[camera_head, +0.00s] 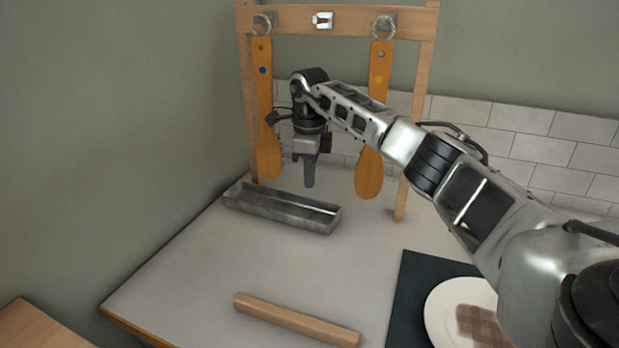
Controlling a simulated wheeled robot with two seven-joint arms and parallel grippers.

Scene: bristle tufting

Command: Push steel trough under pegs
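The steel trough (280,209) is a long, shallow grey tray lying on the table at the back left, in front of the wooden rack (338,21). Two pegs with rings, the left peg (263,23) and the right peg (384,25), sit on the rack's top bar. A wooden brush with a blue dot (264,110) hangs from the left peg, and one with a yellow dot (371,165) hangs from the right. My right gripper (309,184) points down just above and behind the trough's right part, apparently apart from it. Its fingers look close together, but their gap is unclear. My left gripper is out of view.
A wooden bar (296,320) lies at the table's front. A white plate (440,310) with a brown checked piece (482,325) stands on a dark mat (400,318) at the right. The table (225,270) is clear between trough and bar.

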